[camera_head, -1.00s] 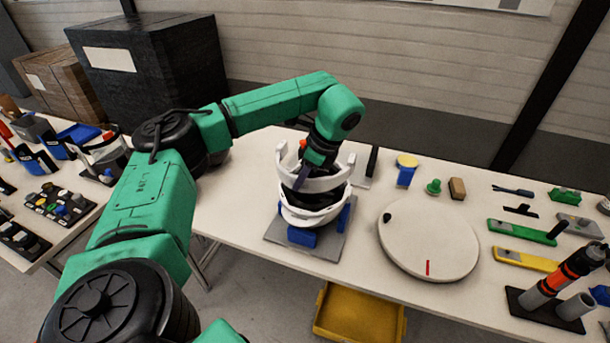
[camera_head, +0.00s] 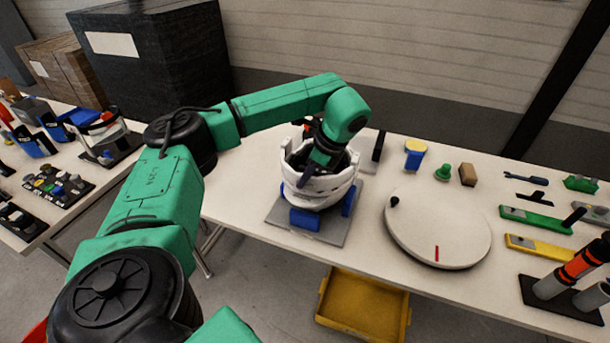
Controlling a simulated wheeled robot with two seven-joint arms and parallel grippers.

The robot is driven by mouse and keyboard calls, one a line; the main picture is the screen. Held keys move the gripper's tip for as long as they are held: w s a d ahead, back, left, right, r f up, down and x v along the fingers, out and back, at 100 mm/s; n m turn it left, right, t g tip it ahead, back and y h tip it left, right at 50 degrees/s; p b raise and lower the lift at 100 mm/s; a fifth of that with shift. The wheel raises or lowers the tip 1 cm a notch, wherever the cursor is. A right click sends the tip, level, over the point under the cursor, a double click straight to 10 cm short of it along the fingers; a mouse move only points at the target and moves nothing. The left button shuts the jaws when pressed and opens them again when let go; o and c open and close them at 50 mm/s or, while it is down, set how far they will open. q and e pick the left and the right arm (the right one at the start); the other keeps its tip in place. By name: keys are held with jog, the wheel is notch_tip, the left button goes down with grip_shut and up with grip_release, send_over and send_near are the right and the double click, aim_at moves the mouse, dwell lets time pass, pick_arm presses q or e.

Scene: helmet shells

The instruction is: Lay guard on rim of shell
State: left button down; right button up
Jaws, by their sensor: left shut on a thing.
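The white helmet shell (camera_head: 318,201) sits in a stand with blue supports (camera_head: 305,220) on a grey plate (camera_head: 283,228), at the front edge of the table. The white guard (camera_head: 341,182), a ring with upright tabs, is down at the top of the shell. White on white, I cannot tell whether it rests fully on the rim. My left gripper (camera_head: 305,178) reaches down into the ring from the upper right and is shut on the guard. Its fingers are partly hidden by my wrist and the guard. My right gripper is not in view.
A round white disc (camera_head: 438,228) with a red mark lies right of the stand. Several tools lie beyond it, with upright cylinders (camera_head: 570,270) at the right. A blue-and-yellow piece (camera_head: 414,153) stands behind. A yellow bin (camera_head: 362,307) is below the table edge.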

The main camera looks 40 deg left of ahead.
pick_arm(q)
jog(key=shift+s, duration=0.1)
jog(key=shift+f+b, duration=0.5)
jog(key=shift+f, duration=0.05)
jog(key=c, duration=0.8)
grip_release()
jog(key=shift+d+r, duration=0.15)
jog(key=shift+r, duration=0.15)
jog(key=p+v, duration=0.3)
jog(key=v, duration=1.1)
